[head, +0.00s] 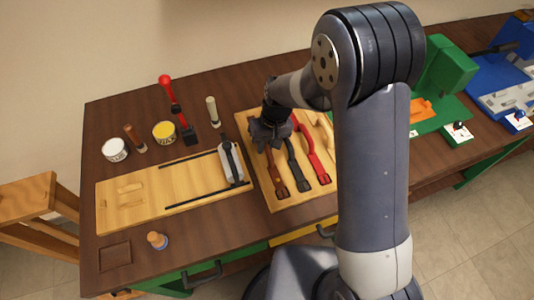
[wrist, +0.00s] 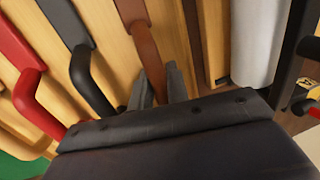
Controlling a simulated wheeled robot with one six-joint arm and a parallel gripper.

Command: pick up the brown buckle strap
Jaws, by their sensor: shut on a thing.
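The brown buckle strap (head: 278,180) lies lengthwise on the light wooden board (head: 300,203), leftmost of the straps there. My gripper (head: 268,143) is down at the strap's far end. In the wrist view the brown strap (wrist: 146,50) runs between my two fingers (wrist: 155,90), which are shut on it. The strap still appears to lie at board level. The part of it under my gripper's body is hidden.
A black strap (head: 296,165) and a red strap (head: 313,150) lie close beside it on the right. A grey and black clamp-like piece (head: 231,160) stands to the left on another wooden board (head: 140,203). Cans and brushes stand behind.

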